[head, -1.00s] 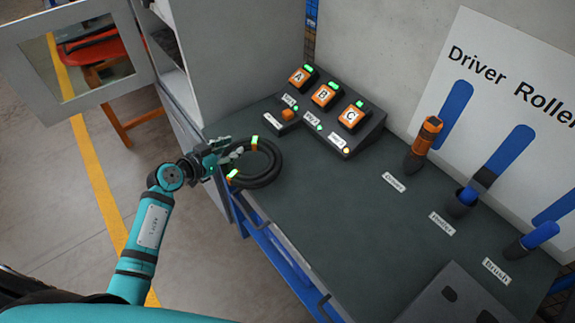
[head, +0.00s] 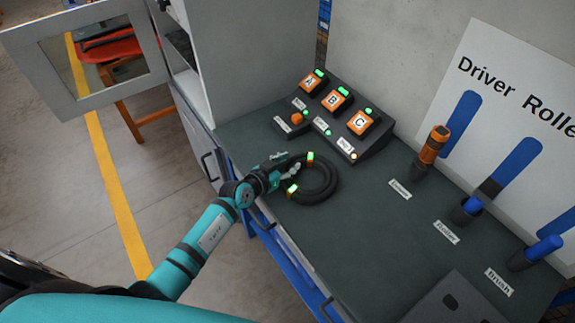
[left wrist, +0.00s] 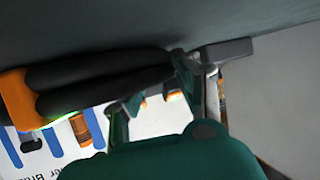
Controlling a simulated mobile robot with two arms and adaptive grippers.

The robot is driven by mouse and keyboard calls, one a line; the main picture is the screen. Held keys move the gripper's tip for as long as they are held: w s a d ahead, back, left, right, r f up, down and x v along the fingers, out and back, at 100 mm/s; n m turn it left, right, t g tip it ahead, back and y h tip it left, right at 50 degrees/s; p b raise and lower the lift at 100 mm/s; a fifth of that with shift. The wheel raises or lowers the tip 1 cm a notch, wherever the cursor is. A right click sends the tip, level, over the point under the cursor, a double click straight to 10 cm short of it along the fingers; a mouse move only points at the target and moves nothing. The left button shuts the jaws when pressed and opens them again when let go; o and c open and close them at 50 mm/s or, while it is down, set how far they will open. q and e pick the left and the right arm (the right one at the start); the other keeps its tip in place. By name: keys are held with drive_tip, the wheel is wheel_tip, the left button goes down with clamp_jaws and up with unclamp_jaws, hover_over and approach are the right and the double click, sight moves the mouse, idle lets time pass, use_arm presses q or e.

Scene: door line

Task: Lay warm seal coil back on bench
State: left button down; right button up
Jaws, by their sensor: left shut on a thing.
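The seal coil (head: 327,189) is a black ring with two orange clips that carry green lights. It lies flat at or just above the green bench top (head: 360,230), in front of the A-B-C panel. My left gripper (head: 287,169) is shut on the coil's left side. In the left wrist view the coil (left wrist: 95,75) runs into the jaws of the gripper (left wrist: 150,90), close to the dark bench surface. Whether it touches the bench I cannot tell. My right gripper is not in view.
The sloped panel (head: 343,130) with orange A, B, C blocks stands behind the coil. An orange-handled tool (head: 433,146) and two blue-handled ones (head: 470,206) stand along the right. A grey cabinet with an open door (head: 95,55) is at left. The middle bench is clear.

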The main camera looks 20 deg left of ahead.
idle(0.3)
use_arm(q)
drive_tip(key=c, duration=0.9)
unclamp_jaws()
drive_tip(key=shift+f, duration=0.15)
drive_tip(key=shift+s+r, duration=0.2)
drive_tip(key=shift+s, duration=0.05)
drive_tip(key=p+v, duration=0.1)
drive_tip(key=v, duration=1)
drive_tip(key=shift+s+a+r, duration=0.15)
drive_tip(key=shift+s+a, duration=0.05)
drive_tip(key=shift+s, duration=0.05)
